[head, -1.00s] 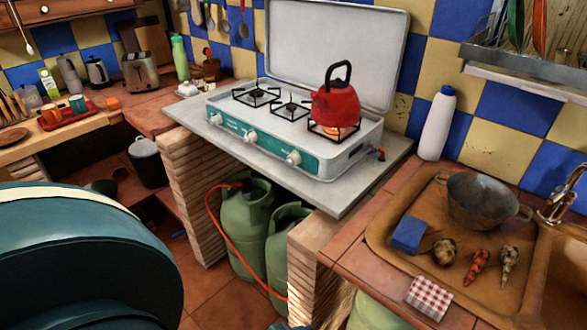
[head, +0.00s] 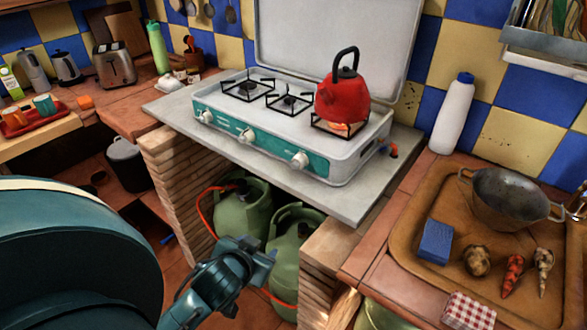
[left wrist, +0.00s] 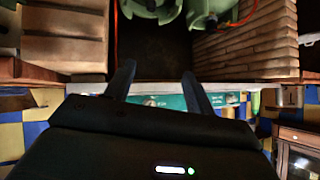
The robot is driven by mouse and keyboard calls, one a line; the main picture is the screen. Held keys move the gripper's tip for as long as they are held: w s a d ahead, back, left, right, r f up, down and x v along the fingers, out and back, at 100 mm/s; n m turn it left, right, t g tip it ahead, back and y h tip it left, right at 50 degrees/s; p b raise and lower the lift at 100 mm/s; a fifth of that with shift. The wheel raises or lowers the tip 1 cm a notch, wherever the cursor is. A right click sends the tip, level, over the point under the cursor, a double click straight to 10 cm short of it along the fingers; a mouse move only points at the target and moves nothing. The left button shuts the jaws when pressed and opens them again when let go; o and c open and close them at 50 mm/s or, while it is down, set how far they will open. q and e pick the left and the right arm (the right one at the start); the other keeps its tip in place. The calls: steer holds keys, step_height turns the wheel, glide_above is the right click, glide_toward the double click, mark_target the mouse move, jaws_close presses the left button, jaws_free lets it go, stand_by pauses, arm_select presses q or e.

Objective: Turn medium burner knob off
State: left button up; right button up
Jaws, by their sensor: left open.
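The white gas stove (head: 240,108) has a teal front panel with a left knob (head: 206,117), a middle knob (head: 246,136) and a right knob (head: 299,160). I cannot tell which knob is the medium one or read their settings. A glow shows at the right burner (head: 338,129) under the red kettle. My left arm reaches up from the bottom in the head view, below the stove front. In the left wrist view my left gripper (left wrist: 156,76) is open and empty, and the teal panel (left wrist: 170,101) shows beyond its fingers. My right gripper is not in view.
Green gas bottles (head: 243,208) with an orange hose stand under the grey slab (head: 345,200), between brick pillars (head: 180,190). The slab's front edge juts out below the knobs. A brown tray (head: 405,225) with a pan (head: 508,200) lies at the right.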

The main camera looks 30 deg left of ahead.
mark_target(294, 166)
arm_select(q)
steer(key=w+a+r+m+t+h, duration=0.4)
steer(key=w+a+r+t+h, duration=0.15)
steer(key=w+t, duration=0.25)
steer(key=shift+y, duration=0.45)
steer(key=w, duration=0.9)
steer(key=w+d+p, duration=0.1)
steer(key=w, duration=0.3)
steer(key=shift+w+r, duration=0.2)
steer(key=shift+r, duration=0.1)
steer(key=shift+c, duration=0.3)
steer(key=shift+m, duration=0.3)
steer(key=c, duration=0.9)
